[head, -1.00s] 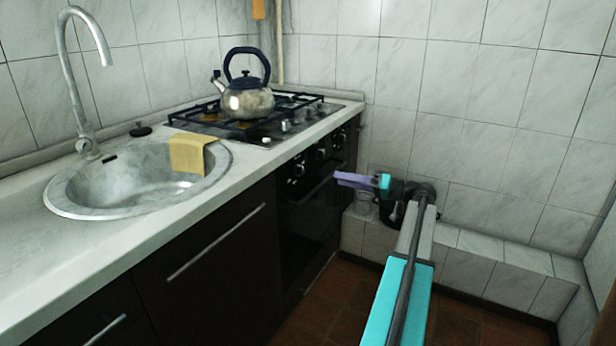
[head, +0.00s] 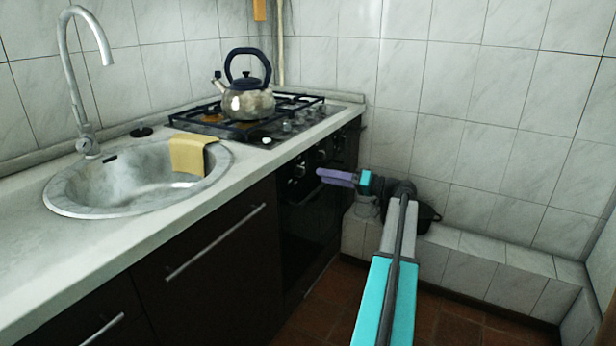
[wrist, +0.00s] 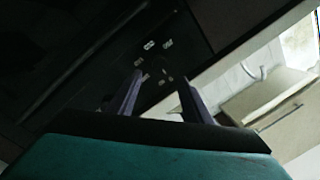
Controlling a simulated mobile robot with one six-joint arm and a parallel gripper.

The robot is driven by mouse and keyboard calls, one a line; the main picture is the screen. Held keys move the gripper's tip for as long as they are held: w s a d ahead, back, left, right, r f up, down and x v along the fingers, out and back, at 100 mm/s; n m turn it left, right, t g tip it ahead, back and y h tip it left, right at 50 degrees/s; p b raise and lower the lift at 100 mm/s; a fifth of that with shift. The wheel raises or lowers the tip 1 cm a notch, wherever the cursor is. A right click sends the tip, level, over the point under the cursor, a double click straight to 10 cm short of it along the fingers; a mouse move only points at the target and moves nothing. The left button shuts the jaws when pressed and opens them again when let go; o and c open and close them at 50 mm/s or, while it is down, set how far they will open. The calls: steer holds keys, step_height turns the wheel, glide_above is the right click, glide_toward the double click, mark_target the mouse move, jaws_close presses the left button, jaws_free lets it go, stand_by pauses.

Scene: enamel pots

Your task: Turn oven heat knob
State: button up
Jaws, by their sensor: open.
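The oven (head: 306,225) is dark, built in under the counter, with a row of knobs along its top front. A near knob (head: 299,170) shows in the head view, with another knob (head: 320,156) farther along. My gripper (head: 322,177), with purple fingers, is in front of the oven's upper front, close to the knobs. In the wrist view the fingers (wrist: 160,80) are spread apart and face a dark panel with small pale marks (wrist: 166,44). Nothing is clearly held. The knob shape between the fingers is too dark to make out, and I cannot tell if they touch it.
A kettle (head: 248,100) stands on the gas hob (head: 292,127) above the oven. The counter (head: 215,210) holds a round sink (head: 130,180) with a yellow cloth (head: 188,155) on its rim.

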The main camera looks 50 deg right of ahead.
mark_target(304, 172)
steer(key=b+x, duration=0.1)
steer(key=x, duration=0.6)
steer(key=shift+w, duration=0.15)
steer(key=c, duration=0.9)
steer(key=shift+a+f, duration=0.1)
steer(key=shift+a, duration=0.4)
steer(key=shift+c, duration=0.8)
steer(key=shift+d, duration=0.3)
